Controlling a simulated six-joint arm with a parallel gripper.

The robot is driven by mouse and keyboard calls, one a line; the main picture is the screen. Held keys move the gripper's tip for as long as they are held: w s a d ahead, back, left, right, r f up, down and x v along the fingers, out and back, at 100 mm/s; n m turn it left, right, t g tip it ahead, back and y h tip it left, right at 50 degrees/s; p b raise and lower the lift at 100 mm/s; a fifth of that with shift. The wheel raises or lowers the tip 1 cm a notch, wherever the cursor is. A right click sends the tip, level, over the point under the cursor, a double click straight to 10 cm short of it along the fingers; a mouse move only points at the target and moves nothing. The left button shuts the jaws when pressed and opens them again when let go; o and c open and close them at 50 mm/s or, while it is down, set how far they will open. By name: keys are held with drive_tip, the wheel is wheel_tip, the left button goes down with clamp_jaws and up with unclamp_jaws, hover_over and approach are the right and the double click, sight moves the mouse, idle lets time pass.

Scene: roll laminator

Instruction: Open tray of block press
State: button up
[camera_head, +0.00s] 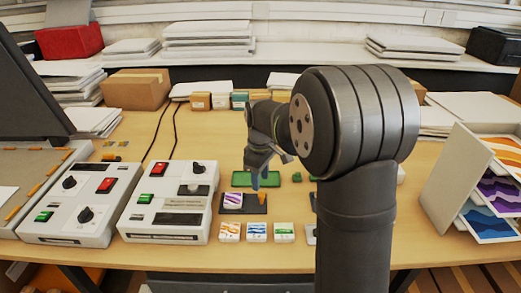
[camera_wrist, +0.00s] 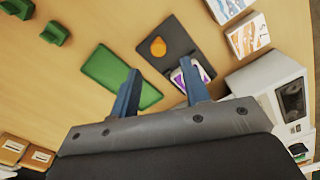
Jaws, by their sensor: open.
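A dark flat plate (camera_head: 246,210) lies on the table in front of my gripper, with an orange knob (camera_head: 262,197) and a purple-and-white block (camera_head: 233,200) on it. In the wrist view the plate (camera_wrist: 165,35), orange knob (camera_wrist: 157,47) and partly hidden block (camera_wrist: 202,70) show beyond the fingertips. My gripper (camera_head: 262,182) points down above this area, open and empty; its fingers are spread in the wrist view (camera_wrist: 159,82). I cannot tell which item is the block press; no tray is clearly recognisable.
A green mat (camera_head: 242,179) lies just behind the plate. Two white machines (camera_head: 170,204) (camera_head: 82,207) with knobs and buttons stand left. Several printed blocks (camera_head: 256,232) line the front edge. A print holder (camera_head: 450,178) stands right, boxes (camera_head: 200,101) at the back.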

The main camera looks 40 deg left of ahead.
sight(260, 194)
wheel_tip(260, 194, up, 12)
idle(0.3)
drive_tip(key=shift+f, duration=0.15)
idle(0.4)
wheel_tip(260, 194, down, 17)
drive_tip(key=shift+f, duration=0.1)
drive_tip(key=shift+s+a, duration=0.1)
idle(0.4)
